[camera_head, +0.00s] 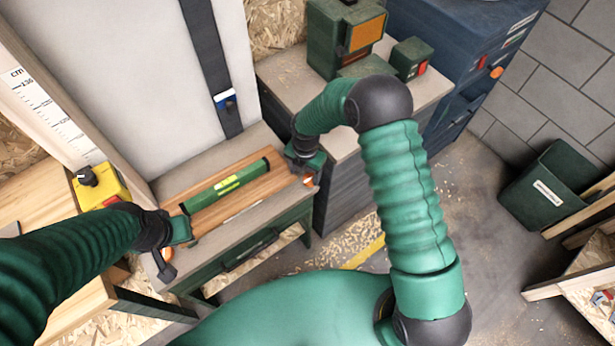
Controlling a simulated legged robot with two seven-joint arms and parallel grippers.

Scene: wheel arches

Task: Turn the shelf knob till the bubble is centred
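A green spirit level (229,187) lies lengthwise on a wooden shelf board (262,192). Its yellow vial window (227,184) faces up, but the bubble is too small to make out. An orange knob-like part (308,182) shows at the board's right end, right at my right gripper (306,172). Another orange part (167,253) shows at the left end, beside my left gripper (172,250). Both grippers are down at the board's ends. Their fingers are small and partly hidden, so I cannot tell whether either grips anything.
A yellow box with a black knob (88,177) stands left of the board, near an upright cm scale (50,115). A green machine (345,40) stands on the grey cabinet behind. A dark green bin (548,187) is at right. Shavings litter the open floor.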

